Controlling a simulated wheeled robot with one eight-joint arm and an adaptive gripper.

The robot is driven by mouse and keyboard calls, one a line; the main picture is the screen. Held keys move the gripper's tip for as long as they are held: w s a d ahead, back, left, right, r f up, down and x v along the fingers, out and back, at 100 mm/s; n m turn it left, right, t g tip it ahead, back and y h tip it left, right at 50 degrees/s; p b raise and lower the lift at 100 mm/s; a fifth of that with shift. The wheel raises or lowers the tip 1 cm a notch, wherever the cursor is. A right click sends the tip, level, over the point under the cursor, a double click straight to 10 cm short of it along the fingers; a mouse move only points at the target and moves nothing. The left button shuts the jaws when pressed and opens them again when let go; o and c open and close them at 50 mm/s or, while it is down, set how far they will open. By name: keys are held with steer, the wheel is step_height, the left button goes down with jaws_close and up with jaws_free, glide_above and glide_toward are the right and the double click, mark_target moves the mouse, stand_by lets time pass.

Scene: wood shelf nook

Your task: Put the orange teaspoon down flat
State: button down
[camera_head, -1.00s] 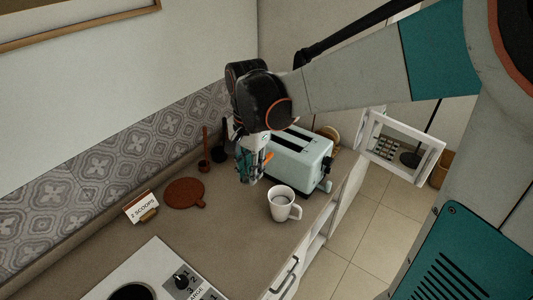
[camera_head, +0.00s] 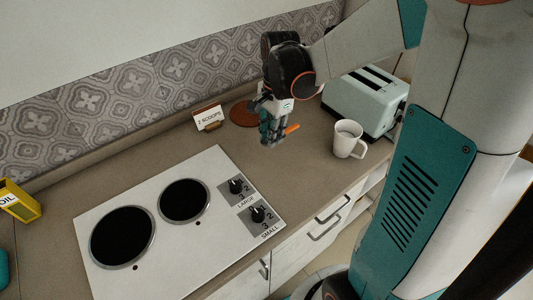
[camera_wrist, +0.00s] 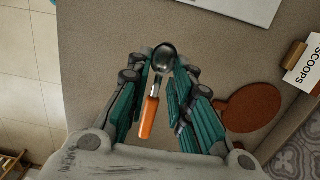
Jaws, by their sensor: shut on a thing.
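The orange teaspoon has an orange handle and a dark metal bowl. In the wrist view the teaspoon (camera_wrist: 149,117) lies between the teal fingers of my gripper (camera_wrist: 160,72), with its bowl at the fingertips. My gripper is shut on it. In the head view my gripper (camera_head: 272,138) points down above the counter, and the orange handle (camera_head: 292,129) sticks out to its right. The gap between the spoon and the counter is hard to judge.
A white mug (camera_head: 348,140) stands right of my gripper, before a pale toaster (camera_head: 366,103). A "2 SCOOPS" card (camera_head: 208,117) and a round brown board (camera_head: 242,113) are behind. The cooktop (camera_head: 218,165) is at left. Counter between cooktop and mug is clear.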

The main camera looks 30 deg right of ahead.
mark_target(271, 170)
step_height(271, 170, down, 13)
steer(key=b, duration=0.3)
steer(key=shift+f+b, duration=0.15)
steer(key=shift+b, duration=0.25)
steer(key=shift+s+f+b, duration=0.15)
steer(key=shift+f+b, duration=0.1)
steer(key=shift+b, duration=0.1)
steer(key=c, duration=1.5)
jaws_free()
steer(key=shift+o, duration=0.3)
steer(key=shift+r+p, duration=0.5)
steer(key=shift+p, duration=0.05)
steer(key=r+p, duration=0.1)
steer(key=r, duration=0.3)
steer(key=r+p, duration=0.1)
steer(key=r, duration=0.2)
steer(key=d+r+p, duration=0.1)
steer(key=r, duration=0.3)
steer(key=shift+w+r, duration=0.2)
steer(key=shift+r, duration=0.15)
